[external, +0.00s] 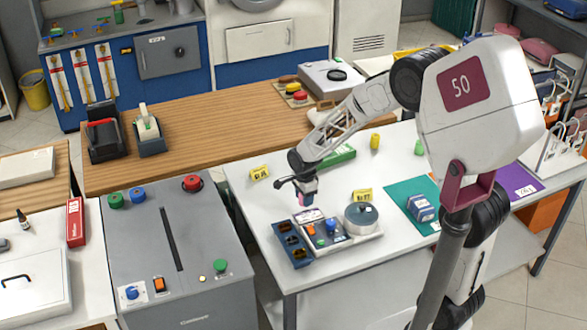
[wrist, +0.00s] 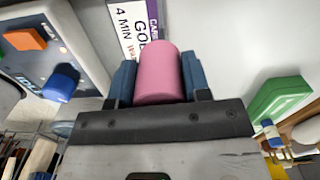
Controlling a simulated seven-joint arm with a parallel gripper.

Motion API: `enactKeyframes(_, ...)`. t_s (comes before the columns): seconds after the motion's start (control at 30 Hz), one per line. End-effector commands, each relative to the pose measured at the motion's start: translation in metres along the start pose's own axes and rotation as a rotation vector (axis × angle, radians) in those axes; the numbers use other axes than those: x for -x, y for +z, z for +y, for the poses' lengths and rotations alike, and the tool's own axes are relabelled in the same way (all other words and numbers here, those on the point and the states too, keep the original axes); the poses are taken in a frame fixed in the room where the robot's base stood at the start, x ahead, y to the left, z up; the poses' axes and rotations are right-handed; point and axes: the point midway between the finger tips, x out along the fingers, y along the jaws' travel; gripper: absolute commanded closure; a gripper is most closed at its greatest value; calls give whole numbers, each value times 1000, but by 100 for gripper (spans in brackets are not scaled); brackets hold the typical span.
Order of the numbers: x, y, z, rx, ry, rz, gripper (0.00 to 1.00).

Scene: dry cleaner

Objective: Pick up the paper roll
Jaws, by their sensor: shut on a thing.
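The paper roll appears to be the pink cylinder (wrist: 158,78) between my gripper's two blue fingers in the wrist view. My gripper (wrist: 160,82) is shut on it, with a finger against each side. In the external view my gripper (external: 306,194) points down above the white table, close over the back of a control device (external: 333,238). Only a small bit of the pink roll shows there, and I cannot tell its exact height above the device.
The device has an orange and a blue button, with a dark blue tray (external: 291,246) at its left and a round grey lidded pot (external: 361,216) at its right. A teal mat (external: 402,193) lies further right.

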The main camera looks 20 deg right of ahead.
Motion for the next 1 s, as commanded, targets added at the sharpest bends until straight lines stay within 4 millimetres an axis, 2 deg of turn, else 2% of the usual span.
enactKeyframes(0.23, 0, -1, 8, 0, 0, 0, 80)
enactKeyframes(1.0, 0, -1, 8, 0, 0, 0, 80)
